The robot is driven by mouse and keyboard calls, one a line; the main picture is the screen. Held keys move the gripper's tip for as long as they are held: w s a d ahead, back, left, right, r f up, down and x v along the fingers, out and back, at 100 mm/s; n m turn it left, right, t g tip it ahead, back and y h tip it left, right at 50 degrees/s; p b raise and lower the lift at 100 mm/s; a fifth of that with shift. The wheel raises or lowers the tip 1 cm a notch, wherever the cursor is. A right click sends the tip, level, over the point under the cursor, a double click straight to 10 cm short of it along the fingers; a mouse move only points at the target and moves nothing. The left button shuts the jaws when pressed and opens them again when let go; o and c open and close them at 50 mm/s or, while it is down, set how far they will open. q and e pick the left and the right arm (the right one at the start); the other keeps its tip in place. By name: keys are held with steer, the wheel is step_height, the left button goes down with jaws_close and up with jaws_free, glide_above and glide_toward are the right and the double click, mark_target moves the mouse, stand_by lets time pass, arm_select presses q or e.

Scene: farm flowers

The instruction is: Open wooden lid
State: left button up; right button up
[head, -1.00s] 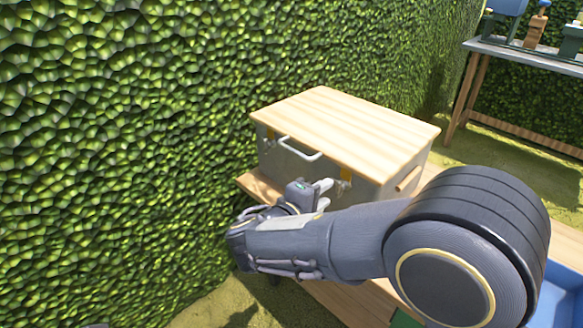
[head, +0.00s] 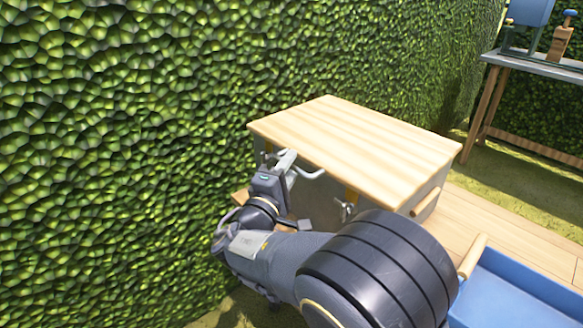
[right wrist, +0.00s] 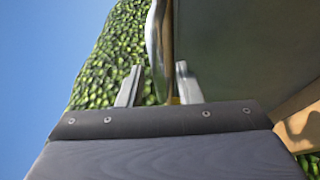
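The wooden lid (head: 360,142) lies flat and closed on a grey box beside the hedge in the head view. A metal handle (head: 312,174) sticks out from the lid's front edge. My right gripper (head: 287,158) is at the left part of this handle, just in front of the box. In the right wrist view its two fingers (right wrist: 158,78) stand apart, with the curved metal handle (right wrist: 158,35) between or just beyond them. I cannot tell whether they touch it. The grey box front (right wrist: 235,50) fills the right side there. My left gripper is not in view.
A leafy hedge wall (head: 120,150) stands close on the left. A latch (head: 347,210) hangs on the box front. A blue tray (head: 515,295) with a wooden handle lies at the lower right. A workbench (head: 540,68) with tools stands at the back right.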

steer(key=shift+w+d+r, duration=0.1)
steer(key=shift+w+d, duration=0.15)
steer(key=shift+w, duration=0.1)
jaws_close()
